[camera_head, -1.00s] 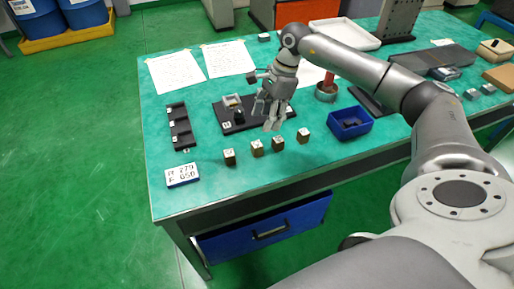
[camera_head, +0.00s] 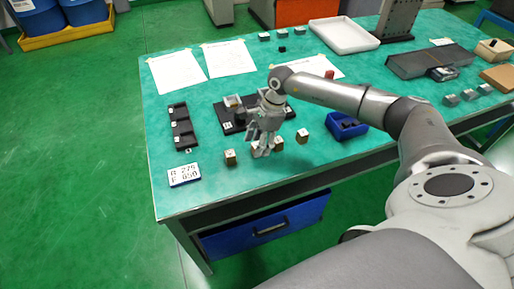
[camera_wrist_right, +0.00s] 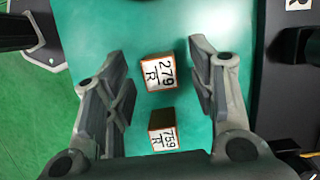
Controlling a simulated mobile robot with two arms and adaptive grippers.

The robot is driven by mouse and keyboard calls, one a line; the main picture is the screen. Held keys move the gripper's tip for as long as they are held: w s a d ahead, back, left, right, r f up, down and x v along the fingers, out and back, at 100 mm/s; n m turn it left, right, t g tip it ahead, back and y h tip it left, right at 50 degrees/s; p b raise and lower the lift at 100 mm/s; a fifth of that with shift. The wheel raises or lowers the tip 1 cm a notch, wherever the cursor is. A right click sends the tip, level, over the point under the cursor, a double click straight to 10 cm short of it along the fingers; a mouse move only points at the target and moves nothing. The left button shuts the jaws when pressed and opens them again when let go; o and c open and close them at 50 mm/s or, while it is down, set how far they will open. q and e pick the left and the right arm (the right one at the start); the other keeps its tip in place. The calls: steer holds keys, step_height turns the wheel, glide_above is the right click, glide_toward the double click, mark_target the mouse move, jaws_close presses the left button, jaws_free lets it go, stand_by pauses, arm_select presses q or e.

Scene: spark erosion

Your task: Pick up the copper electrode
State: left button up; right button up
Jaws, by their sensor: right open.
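Several small copper-brown blocks with white labelled tops stand in a row near the table's front edge, among them a left one (camera_head: 230,157) and a right one (camera_head: 302,136). My right gripper (camera_head: 260,154) is open above the row, partly covering the blocks between. In the right wrist view, the block labelled 279 R (camera_wrist_right: 158,72) lies between the spread fingers of the right gripper (camera_wrist_right: 158,52), apart from both. Another block labelled 759 R (camera_wrist_right: 162,131) sits lower in that view. A white card (camera_head: 184,175) reads roughly R 279, F 050. My left gripper is not in view.
A black slotted rack (camera_head: 182,127) stands left of a black fixture plate (camera_head: 226,123), which my arm partly covers. A blue bin (camera_head: 345,126) is at right. Paper sheets (camera_head: 178,72) and a white tray (camera_head: 344,36) lie behind.

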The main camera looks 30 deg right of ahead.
jaws_close()
steer(key=shift+r, duration=0.1)
